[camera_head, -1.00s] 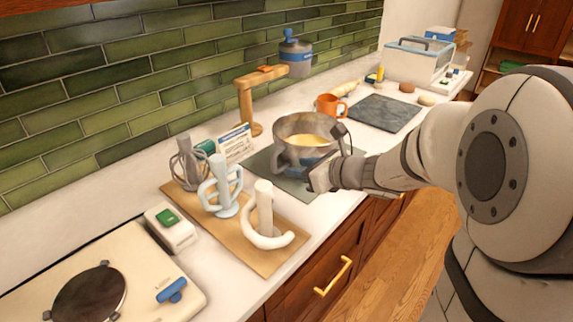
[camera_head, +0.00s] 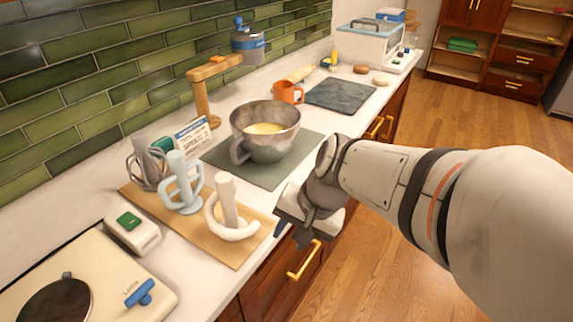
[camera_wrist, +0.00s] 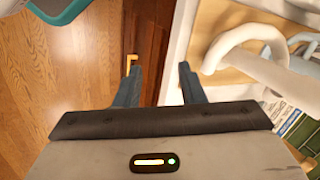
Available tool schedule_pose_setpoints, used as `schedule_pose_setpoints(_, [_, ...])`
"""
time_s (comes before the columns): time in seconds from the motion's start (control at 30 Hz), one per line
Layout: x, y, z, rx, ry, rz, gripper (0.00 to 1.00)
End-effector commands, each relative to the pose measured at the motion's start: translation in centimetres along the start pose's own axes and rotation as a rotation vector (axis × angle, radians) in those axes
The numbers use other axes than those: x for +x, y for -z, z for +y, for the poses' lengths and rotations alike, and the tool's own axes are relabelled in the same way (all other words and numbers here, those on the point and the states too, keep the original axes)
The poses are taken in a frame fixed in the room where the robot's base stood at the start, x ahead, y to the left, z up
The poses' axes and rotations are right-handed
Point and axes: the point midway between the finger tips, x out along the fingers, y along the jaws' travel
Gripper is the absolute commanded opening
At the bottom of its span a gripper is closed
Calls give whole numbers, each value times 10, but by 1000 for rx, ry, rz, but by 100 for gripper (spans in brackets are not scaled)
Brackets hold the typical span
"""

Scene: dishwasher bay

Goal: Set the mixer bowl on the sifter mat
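The mixer bowl (camera_head: 283,145) is a grey metal bowl with a side handle (camera_head: 239,152) and pale yellow contents. It stands upright on a flat grey-green mat (camera_head: 285,176), close to the wooden stand that holds a grey and blue canister; I take this mat as the sifter mat, though I see no label on it. My gripper (camera_head: 291,233) is in front of the bowl near the counter's front edge, clear of the bowl. In the wrist view my gripper (camera_wrist: 159,68) has its two fingers well apart with nothing between them. The bowl is not visible there.
A tan board (camera_head: 245,252) with several mixer attachments lies left of my gripper. The wooden stand (camera_head: 201,95), a small card (camera_head: 193,135), an orange mug (camera_head: 288,93) and a dark slate (camera_head: 340,94) are around the bowl. Open floor (camera_head: 450,130) lies right of the counter.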

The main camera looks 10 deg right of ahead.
Motion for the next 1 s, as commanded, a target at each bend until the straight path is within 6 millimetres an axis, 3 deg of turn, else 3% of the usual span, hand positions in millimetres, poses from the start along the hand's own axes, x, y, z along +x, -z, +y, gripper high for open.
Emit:
schedule_pose_setpoints(0.1, [-9,-2,24,-269,-138,49,36])
schedule_pose_setpoints(0.3, [-20,2,47,-522,-283,87,36])
schedule_pose_setpoints(0.67, [-23,3,51,-560,-308,91,36])
schedule_pose_setpoints(0.9, [-52,2,40,-562,-306,101,36])
schedule_pose_setpoints(1.0, [-54,2,40,-562,-305,103,36])
